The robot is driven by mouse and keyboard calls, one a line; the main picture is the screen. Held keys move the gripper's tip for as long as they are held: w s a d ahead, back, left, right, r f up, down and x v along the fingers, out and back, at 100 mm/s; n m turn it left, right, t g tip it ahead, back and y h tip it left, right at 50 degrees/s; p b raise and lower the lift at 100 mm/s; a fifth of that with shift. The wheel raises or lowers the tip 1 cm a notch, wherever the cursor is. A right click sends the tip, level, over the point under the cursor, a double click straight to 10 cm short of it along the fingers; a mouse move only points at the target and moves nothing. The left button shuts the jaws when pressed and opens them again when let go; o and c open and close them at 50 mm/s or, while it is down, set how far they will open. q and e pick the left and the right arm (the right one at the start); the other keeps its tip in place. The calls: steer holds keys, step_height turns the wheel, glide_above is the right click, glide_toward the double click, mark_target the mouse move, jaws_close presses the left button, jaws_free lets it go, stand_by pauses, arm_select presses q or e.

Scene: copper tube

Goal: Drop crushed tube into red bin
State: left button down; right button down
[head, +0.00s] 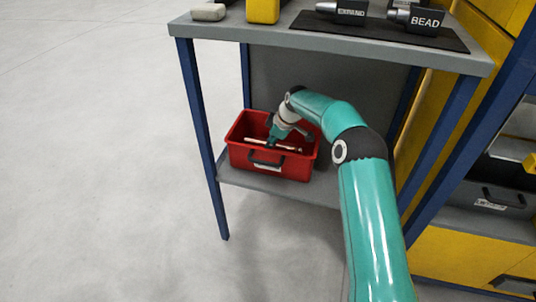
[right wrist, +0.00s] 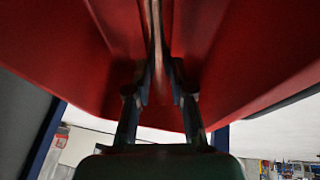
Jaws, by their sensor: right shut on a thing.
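The red bin (head: 268,176) stands on the lower shelf of the grey-topped table with blue legs. My right gripper (head: 270,143) reaches down into the bin from the right. It is shut on the copper tube (head: 290,147), a thin light bar lying across inside the bin in the head view. In the right wrist view the tube (right wrist: 155,45) runs away between the two fingers, with the red bin walls (right wrist: 70,50) on both sides. I cannot tell whether the tube touches the bin floor. My left gripper is not in view.
The lower shelf (head: 235,180) has little room around the bin. The grey tabletop (head: 240,32) overhangs above, with tools marked EXPAND (head: 345,12) and BEAD (head: 420,20) on a dark mat. A table leg (head: 205,130) stands left of the bin. The floor at left is clear.

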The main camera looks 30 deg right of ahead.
step_height(320, 180, down, 4)
steer(key=shift+f+b, duration=0.1)
steer(key=shift+b, duration=0.55)
steer(key=shift+f+b, duration=0.3)
steer(key=shift+f, duration=0.25)
steer(key=c, duration=1)
jaws_free()
steer(key=shift+r+p, duration=0.3)
steer(key=shift+r, duration=0.25)
steer(key=p+v, duration=0.3)
steer(key=v, duration=0.9)
